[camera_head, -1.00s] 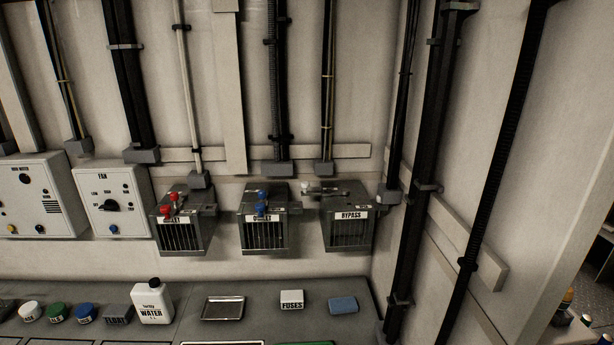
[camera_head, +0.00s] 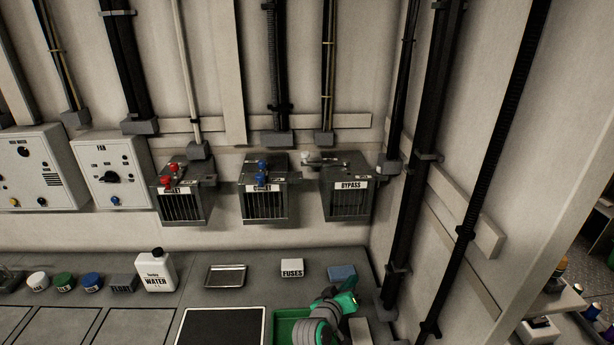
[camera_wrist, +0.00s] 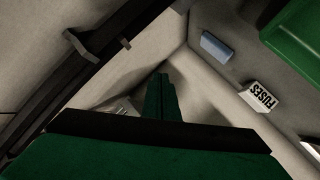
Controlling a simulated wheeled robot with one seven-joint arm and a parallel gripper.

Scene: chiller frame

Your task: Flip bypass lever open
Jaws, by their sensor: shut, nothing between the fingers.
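The bypass box (camera_head: 347,199) is a grey box with a slotted front, labelled BYPASS, mounted on the wall at the right end of a row of three. Its lever (camera_head: 320,158) has a pale knob and lies along the top toward the left. My gripper, green and dark, shows at the bottom of the head view (camera_head: 345,299), below the bypass box and over the counter, well apart from the lever. In the wrist view, its fingers (camera_wrist: 160,98) are together and empty. The lever cannot be made out in the wrist view.
The box with red knobs (camera_head: 183,200) and the OUTLET box (camera_head: 264,199) with blue knobs hang to the left. On the counter are a FUSES box (camera_head: 292,267), a blue block (camera_head: 342,273), a metal tray (camera_head: 226,275) and a green tray (camera_head: 284,326). Vertical conduits (camera_head: 408,200) stand right of the bypass box.

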